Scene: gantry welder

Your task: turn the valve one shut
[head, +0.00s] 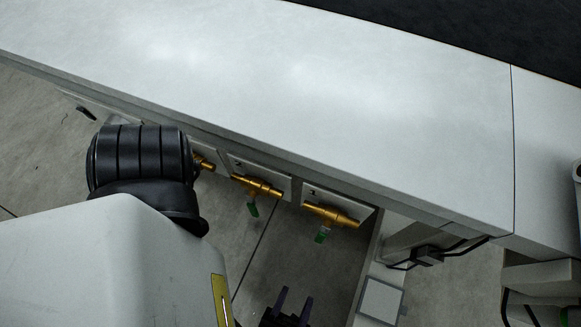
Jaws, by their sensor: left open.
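Several brass valves on small plates line the front side of a long pale bench. The rightmost valve (332,215) has a green handle (322,235) hanging below it. The middle valve (258,187) has a similar green handle (253,209). A third valve (204,162) is partly hidden behind my arm. The plate marks are too small to read surely, so I cannot tell which is valve one. My left gripper (294,294) is at the bottom edge, below the rightmost valve in the picture. Its two dark fingers are apart and empty, touching no valve. My right gripper is not in view.
The pale bench top (270,90) runs across the view above the valves. A dark bracket with cables (428,256) and a pale square box (381,300) are to the right of the valves. Grey floor (270,262) shows between gripper and valves.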

